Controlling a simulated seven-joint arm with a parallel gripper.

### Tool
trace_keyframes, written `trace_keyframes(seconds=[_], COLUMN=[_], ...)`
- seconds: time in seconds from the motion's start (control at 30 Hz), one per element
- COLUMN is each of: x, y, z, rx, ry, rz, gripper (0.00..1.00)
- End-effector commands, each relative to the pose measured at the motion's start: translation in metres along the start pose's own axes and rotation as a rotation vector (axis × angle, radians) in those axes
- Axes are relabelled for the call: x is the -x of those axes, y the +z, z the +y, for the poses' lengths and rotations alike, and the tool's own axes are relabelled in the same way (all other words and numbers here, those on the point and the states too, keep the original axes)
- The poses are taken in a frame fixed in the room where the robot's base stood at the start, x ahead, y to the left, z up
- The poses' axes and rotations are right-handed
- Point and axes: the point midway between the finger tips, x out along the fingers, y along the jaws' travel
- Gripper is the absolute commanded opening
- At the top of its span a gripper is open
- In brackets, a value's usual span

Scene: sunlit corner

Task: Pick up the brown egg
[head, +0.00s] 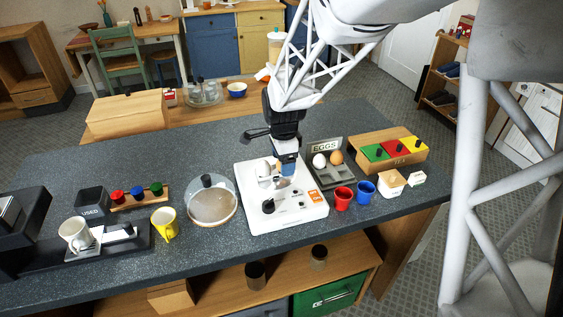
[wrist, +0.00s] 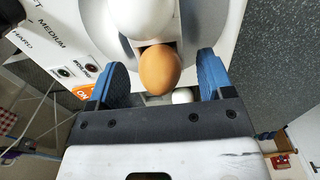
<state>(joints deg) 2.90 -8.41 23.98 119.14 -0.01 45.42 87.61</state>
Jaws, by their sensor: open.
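A brown egg (wrist: 160,70) sits in the white egg cooker (head: 314,209), between my gripper's two blue fingers in the wrist view. A gap shows on both sides of it. My gripper (head: 286,172) is open and points down over the cooker in the head view, partly hiding what sits there. A pale rounded shape (wrist: 150,16), likely a white egg, is right beside the brown egg. A second brown egg (head: 336,157) stands next to a white egg (head: 319,161) in the dark holder marked EGGS, right of my gripper.
A clear-domed plate (head: 212,205) stands left of the cooker. A red cup (head: 343,198) and a blue cup (head: 364,192) stand close on its right, before a wooden tea box (head: 368,164). A yellow mug (head: 163,223) is further left. The counter behind the dome is clear.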

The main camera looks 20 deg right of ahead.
Motion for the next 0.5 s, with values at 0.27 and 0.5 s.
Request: trace_keyframes(seconds=[0.27, 0.5], x=[0.0, 0.0], y=[0.0, 0.0], z=[0.0001, 0.0], rx=[0.0, 0.0], ry=[0.0, 0.0], rz=[0.0, 0.0], gripper=[0.71, 0.35])
